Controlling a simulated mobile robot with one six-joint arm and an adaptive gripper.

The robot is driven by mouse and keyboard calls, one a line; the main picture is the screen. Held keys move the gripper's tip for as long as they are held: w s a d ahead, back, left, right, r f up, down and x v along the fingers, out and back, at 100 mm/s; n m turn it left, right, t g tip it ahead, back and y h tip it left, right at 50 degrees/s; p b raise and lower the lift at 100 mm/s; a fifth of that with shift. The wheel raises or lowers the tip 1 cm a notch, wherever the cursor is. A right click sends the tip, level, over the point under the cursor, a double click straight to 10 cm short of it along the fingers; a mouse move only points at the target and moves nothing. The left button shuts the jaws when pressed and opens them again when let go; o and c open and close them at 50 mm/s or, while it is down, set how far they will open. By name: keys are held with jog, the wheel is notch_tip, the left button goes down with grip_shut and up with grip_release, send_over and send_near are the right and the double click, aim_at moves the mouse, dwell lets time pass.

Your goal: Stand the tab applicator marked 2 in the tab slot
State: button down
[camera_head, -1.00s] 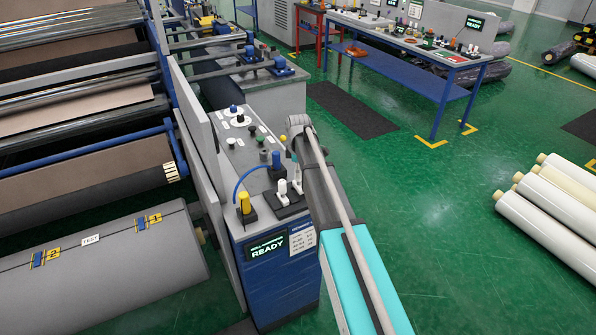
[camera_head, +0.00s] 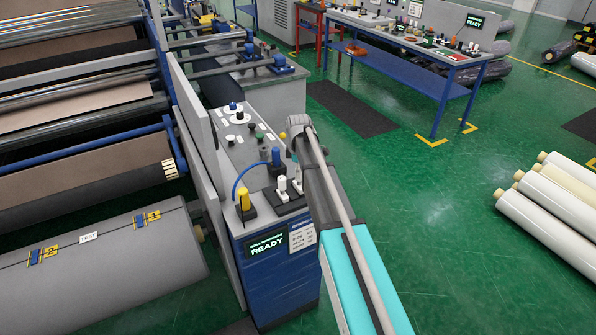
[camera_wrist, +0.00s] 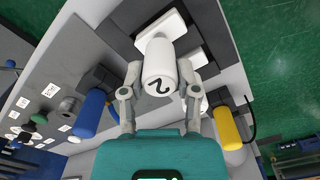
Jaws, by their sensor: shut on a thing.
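The tab applicator marked 2 (camera_wrist: 159,78) is a white rounded cylinder with a black 2 on its end, in the middle of the wrist view. My gripper (camera_wrist: 160,80) is shut on it, with one grey finger on each side. A dark recessed holder (camera_wrist: 126,20) lies beyond it, with white block-like parts (camera_wrist: 160,30) partly hidden behind the applicator. I cannot tell whether its foot is in a slot or above it. In the head view, white upright pieces (camera_head: 282,184) stand at a dark block on the console; my fingers are not clear there.
A blue handle (camera_wrist: 88,114) and a yellow handle (camera_wrist: 227,128) stand on either side of my gripper. The grey console top (camera_head: 240,150) carries several knobs and labels. A READY display (camera_head: 267,245) is on its front. Open green floor (camera_head: 430,220) lies to the right.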

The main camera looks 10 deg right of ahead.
jog(key=shift+a+f+b, duration=0.1)
jog(key=shift+f+b, duration=0.55)
jog(key=shift+f, duration=0.05)
jog(key=shift+c, duration=1.3)
grip_release()
jog(key=shift+r, duration=0.2)
notch_tip(320, 180, up, 10)
jog(key=p, duration=1)
jog(key=shift+f, duration=0.1)
jog(key=shift+s+f, duration=0.2)
jog(key=shift+s, duration=0.3)
jog(key=s+f+m+b, duration=0.3)
jog(key=s+m, duration=0.4)
jog(key=s, duration=0.7)
jog(key=s+f+m+b, duration=0.3)
jog(key=s+m, duration=0.4)
jog(key=s, duration=0.7)
jog(key=shift+a+f+m+b, duration=0.15)
jog(key=shift+f+m+b, duration=0.2)
jog(key=shift+b, duration=0.1)
